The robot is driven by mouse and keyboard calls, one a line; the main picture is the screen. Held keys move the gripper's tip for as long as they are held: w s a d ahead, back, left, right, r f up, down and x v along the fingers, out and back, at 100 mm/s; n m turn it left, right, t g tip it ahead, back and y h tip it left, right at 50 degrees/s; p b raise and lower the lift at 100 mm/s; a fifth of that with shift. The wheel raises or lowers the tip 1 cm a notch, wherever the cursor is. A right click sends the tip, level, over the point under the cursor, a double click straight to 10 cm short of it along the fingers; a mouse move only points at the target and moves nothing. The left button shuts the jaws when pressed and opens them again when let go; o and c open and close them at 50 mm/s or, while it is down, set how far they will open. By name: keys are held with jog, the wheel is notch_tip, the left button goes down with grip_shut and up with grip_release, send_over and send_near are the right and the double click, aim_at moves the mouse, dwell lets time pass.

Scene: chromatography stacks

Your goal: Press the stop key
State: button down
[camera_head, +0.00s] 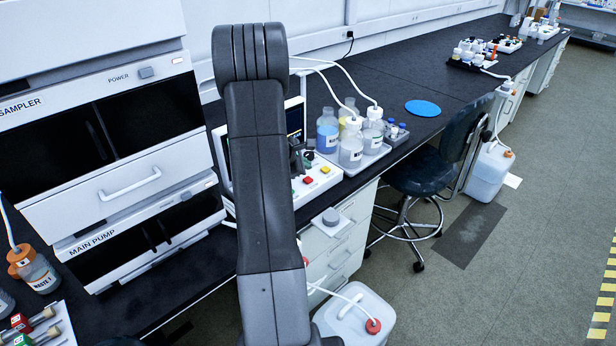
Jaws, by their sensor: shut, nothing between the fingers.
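A white control panel (318,186) stands on the black bench, right of my arm. It carries a red key (308,180) and a yellow key (325,169); their labels are too small to read, so I cannot tell for sure which is the stop key. My gripper (301,161) shows as a dark shape just above and behind the red key, partly hidden by my arm. It is shut and empty. I cannot tell whether it touches the panel. A dark screen behind the panel is mostly covered by my arm.
A tray with capped bottles (350,150) and tubing stands close right of the panel. The sampler and main pump stack (120,130) stands left. A blue disc (422,108) lies on the bench. A chair (430,165) and a white canister (355,318) stand on the floor.

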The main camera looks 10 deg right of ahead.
aim_at(305, 181)
jog(key=shift+r+p, duration=0.6)
jog(key=shift+r, duration=0.7)
jog(key=shift+f+b, duration=0.6)
jog(key=shift+f, duration=0.25)
jog(key=shift+p, duration=0.85)
jog(key=shift+f+p, duration=0.1)
jog(key=shift+p, duration=0.8)
notch_tip(305, 181, up, 6)
jog(key=p, duration=0.2)
jog(key=shift+f+p, duration=0.15)
jog(key=shift+p, duration=0.25)
